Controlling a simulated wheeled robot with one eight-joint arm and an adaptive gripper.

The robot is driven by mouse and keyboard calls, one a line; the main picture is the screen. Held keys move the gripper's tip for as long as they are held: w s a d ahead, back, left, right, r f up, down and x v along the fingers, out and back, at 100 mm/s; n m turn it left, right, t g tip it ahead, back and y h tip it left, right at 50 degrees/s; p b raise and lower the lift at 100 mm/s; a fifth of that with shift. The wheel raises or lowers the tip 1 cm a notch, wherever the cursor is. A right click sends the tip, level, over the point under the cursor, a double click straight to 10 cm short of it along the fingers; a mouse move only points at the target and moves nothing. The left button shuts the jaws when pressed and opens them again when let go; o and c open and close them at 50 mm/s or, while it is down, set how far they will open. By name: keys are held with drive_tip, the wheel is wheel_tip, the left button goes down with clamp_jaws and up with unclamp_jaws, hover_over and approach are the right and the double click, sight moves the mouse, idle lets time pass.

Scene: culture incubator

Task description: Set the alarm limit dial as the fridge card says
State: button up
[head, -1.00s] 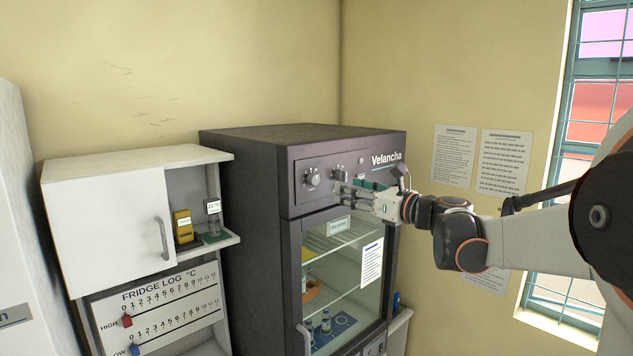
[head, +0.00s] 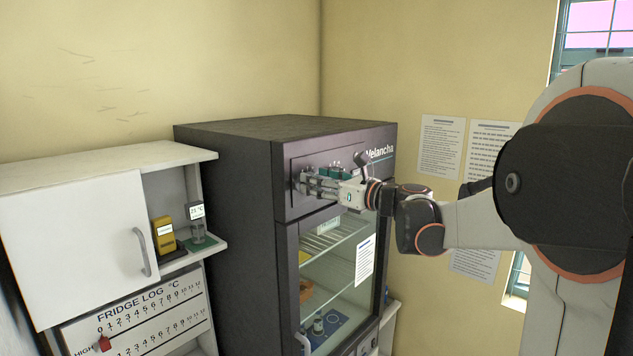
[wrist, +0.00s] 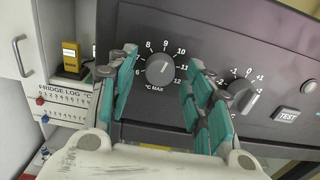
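The alarm limit dial (wrist: 160,69), a round grey knob marked °C MAX with numbers from about 6 to 12 around it, is on the dark fridge's upper panel. Its exact setting is too small to read surely. My gripper (wrist: 164,62) is open, with one finger left of the dial and the other right of it; I cannot tell whether they touch it. In the head view my gripper (head: 306,183) is at the panel and hides the dial. A white card (head: 365,262) hangs on the fridge's glass door; its text is too small to read.
A second knob (wrist: 243,95) marked around -1, 0, +1 is just right of my right finger. A TEST button (wrist: 286,115) is farther right. A white cabinet (head: 75,225) with a fridge log board (head: 140,315) stands left of the fridge (head: 225,190).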

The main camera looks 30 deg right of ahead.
drive_tip(key=shift+w, duration=0.15)
drive_tip(key=c, duration=0.9)
drive_tip(key=shift+f, duration=0.1)
drive_tip(key=n+b, duration=0.7)
drive_tip(key=n, duration=1.1)
drive_tip(key=shift+n, duration=0.3)
drive_tip(key=o, duration=1)
